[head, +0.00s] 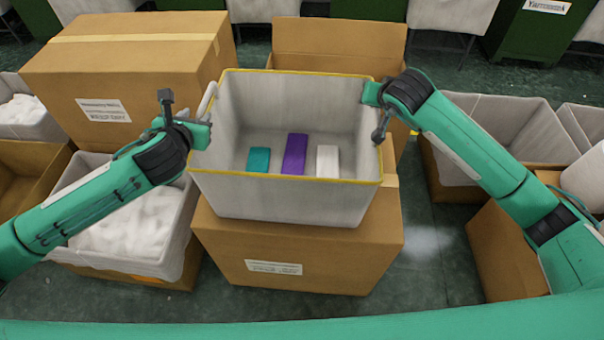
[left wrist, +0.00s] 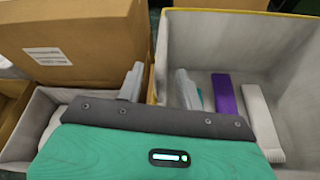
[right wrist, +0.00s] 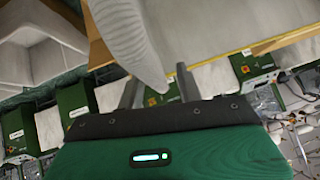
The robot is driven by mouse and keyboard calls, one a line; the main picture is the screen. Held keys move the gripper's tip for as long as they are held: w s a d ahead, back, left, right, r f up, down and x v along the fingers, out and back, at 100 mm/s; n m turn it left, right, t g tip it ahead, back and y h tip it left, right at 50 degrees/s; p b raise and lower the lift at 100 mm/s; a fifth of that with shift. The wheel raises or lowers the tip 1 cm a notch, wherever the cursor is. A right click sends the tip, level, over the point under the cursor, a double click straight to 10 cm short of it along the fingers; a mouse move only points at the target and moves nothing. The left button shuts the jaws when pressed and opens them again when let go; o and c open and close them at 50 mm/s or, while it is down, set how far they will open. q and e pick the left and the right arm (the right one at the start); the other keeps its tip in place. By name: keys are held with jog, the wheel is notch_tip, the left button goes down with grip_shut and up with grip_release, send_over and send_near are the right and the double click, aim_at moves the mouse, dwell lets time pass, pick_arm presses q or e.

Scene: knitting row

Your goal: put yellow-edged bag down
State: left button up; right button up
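The yellow-edged bag (head: 280,200), a pale grey open bin, stands upright over a cardboard box (head: 300,245). Its base looks rested on the box, but the contact is hard to see. Inside lie a teal item (head: 259,160), a purple item (head: 295,155) and a white item (head: 327,161). My left gripper (head: 206,112) is at the bag's left rim; in the left wrist view its fingers (left wrist: 158,83) stand apart on either side of the wall. My right gripper (head: 378,112) is at the right rim; its fingers (right wrist: 160,85) are also apart, with grey fabric between them.
A large closed carton (head: 130,75) stands behind on the left. A lined bin with white material (head: 130,225) is at the lower left. Lined grey bins (head: 500,130) and another carton (head: 495,255) stand on the right. Some floor (head: 435,255) is clear right of the box.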

pick_arm(q)
jog(key=v, duration=0.5)
jog(key=shift+s+r, duration=0.1)
jog(key=shift+s, duration=0.2)
pick_arm(e)
jog(key=v, duration=1.2)
